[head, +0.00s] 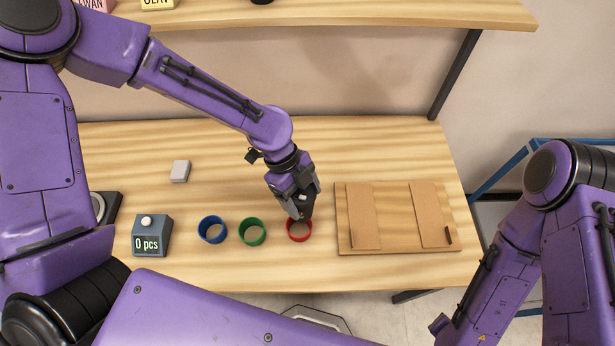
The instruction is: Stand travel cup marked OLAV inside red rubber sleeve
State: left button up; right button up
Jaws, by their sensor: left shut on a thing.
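The red rubber sleeve (299,236) stands on the table as an open ring, left of a wooden board. My left gripper (301,212) points down over its back rim. Its jaws are shut on a small dark thing, mostly hidden by the fingers. I cannot read any marking on it, or tell whether it is the travel cup or whether its bottom is inside the sleeve. A yellow tag (158,4) on the upper shelf, cut off by the frame, seems to read OLAV. My right arm shows at the right, but its gripper is out of frame.
A green ring (252,231) and a blue ring (212,229) stand left of the red one. Further left is a counter (151,236) reading 0 pcs. The wooden board (396,240) is close on the right. A small grey block (180,171) lies behind.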

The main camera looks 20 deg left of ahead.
aim_at(303, 219)
pick_arm(q)
jog(key=shift+s+f+b, duration=0.25)
jog(key=shift+s+b, duration=0.05)
jog(key=shift+s, duration=0.1)
jog(key=f+b, duration=0.4)
jog(key=f, duration=0.1)
jog(key=shift+s+a+f+b, duration=0.1)
jog(key=shift+s+f+b, duration=0.1)
jog(key=shift+b, duration=0.15)
jog(key=shift+s+r, duration=0.25)
jog(key=shift+s, duration=0.35)
jog(key=shift+w+f, duration=0.15)
jog(key=shift+w, duration=0.2)
pick_arm(e)
jog(key=f, duration=0.1)
jog(key=s+f, duration=0.1)
jog(key=f, duration=0.1)
jog(key=s+f, duration=0.1)
jog(key=f, duration=0.1)
jog(key=shift+f, duration=0.1)
pick_arm(q)
jog(key=shift+s, duration=0.15)
jog(key=shift+s+a+p, duration=0.1)
jog(key=shift+p, duration=0.25)
pick_arm(e)
jog(key=shift+s+a+r, duration=0.1)
jog(key=shift+r, duration=0.25)
